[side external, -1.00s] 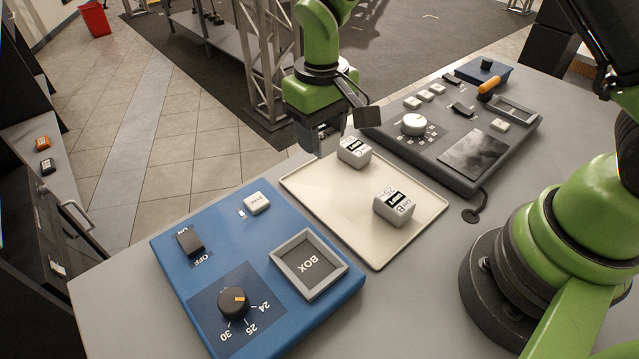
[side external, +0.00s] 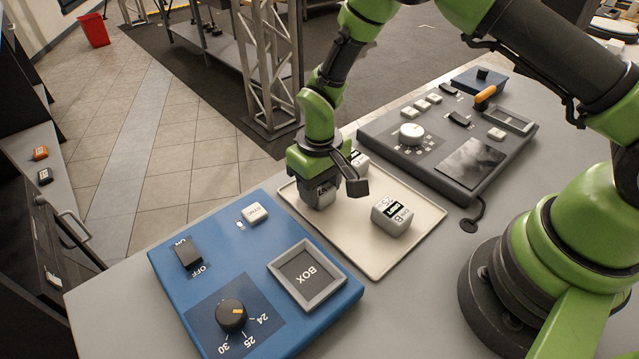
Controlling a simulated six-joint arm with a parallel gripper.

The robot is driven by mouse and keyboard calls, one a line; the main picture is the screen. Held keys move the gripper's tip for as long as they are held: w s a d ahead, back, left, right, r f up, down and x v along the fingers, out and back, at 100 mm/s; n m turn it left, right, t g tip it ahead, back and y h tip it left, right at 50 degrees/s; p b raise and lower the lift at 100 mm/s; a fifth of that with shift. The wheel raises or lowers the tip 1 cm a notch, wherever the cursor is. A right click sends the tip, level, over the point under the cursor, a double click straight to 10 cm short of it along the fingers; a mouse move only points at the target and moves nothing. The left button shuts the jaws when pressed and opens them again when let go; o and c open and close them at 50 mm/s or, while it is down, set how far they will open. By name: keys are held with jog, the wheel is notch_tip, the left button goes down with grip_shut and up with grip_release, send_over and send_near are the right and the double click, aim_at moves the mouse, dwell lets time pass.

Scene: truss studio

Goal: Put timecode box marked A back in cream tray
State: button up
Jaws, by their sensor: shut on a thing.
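The cream tray (side external: 425,228) lies on the grey table between two control panels. Another white box (side external: 361,160) sits towards the back of the tray, partly hidden behind my gripper.
A blue panel (side external: 200,288) with a switch, a dial and an empty grey square recess marked BOX (side external: 306,277) lies front left of the tray. A dark grey panel (side external: 412,160) with knobs and buttons stands behind right. The tray's front part is clear.

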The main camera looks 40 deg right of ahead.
jog(key=o, duration=1)
notch_tip(320, 180, up, 12)
jog(key=r, duration=0.1)
notch_tip(320, 180, up, 12)
jog(key=m+t+y, duration=0.1)
jog(key=m+t, duration=0.1)
jog(key=t, duration=0.1)
send_over(320, 186)
jog(key=s+d, duration=0.3)
jog(key=s, duration=0.3)
jog(key=shift+s+d+r+m+t+y, duration=0.15)
jog(key=shift+s+d+r+m+t, duration=0.45)
jog(key=shift+s, duration=1.65)
jog(key=shift+s+d+r+m+t+y, duration=0.15)
jog(key=shift+s+r+t, duration=0.8)
jog(key=shift+s, duration=1.25)
jog(key=shift+s+d+r+m+t+y, duration=0.25)
jog(key=shift+s+d+r+t, duration=0.45)
jog(key=shift+s, duration=1.55)
jog(key=shift+a+r, duration=0.2)
jog(key=shift+a, duration=0.05)
